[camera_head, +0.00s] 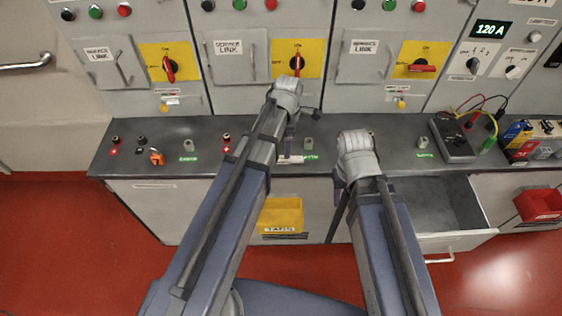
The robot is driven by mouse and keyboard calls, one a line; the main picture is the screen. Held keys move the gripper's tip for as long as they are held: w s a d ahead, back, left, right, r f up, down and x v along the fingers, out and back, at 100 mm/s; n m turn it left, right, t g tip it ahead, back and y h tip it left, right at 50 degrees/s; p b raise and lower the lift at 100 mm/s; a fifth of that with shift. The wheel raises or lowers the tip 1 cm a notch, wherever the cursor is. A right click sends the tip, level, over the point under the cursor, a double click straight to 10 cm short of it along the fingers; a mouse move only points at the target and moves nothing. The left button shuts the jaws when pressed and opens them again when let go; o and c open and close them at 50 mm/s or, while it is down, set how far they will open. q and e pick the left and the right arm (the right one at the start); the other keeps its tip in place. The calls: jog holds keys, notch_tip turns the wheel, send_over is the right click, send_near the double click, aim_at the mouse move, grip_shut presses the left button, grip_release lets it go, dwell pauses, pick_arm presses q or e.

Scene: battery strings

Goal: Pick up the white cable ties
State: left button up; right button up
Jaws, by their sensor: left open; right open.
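I cannot clearly make out the white cable ties. A small whitish strip (290,160) lies at the front edge of the grey bench, partly behind my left gripper; I cannot tell if it is the ties or a label. My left gripper (291,142) hangs over the middle of the bench, mostly hidden by its own arm, with nothing seen in it. My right gripper (340,208) points down in front of the bench edge, left of an open drawer (473,202). Its fingers are mostly hidden by the arm. Both are open.
The grey bench (207,149) carries terminals, an orange padlock (157,157) and a dark meter box (455,139) with leads. A yellow bin (281,216) and a red bin (540,204) hang below. Switch panels with yellow plates stand behind. The visible drawer floor looks empty.

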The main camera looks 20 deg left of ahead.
aim_at(282, 160)
pick_arm(q)
jog(key=shift+a+f+b, duration=0.15)
jog(key=shift+f+b, duration=1.25)
jog(key=shift+f, duration=0.15)
jog(key=shift+a+f+b, duration=0.1)
jog(key=shift+f+b, duration=1.25)
jog(key=shift+f, duration=0.2)
jog(key=shift+r, duration=0.1)
jog(key=shift+c, duration=0.3)
grip_shut()
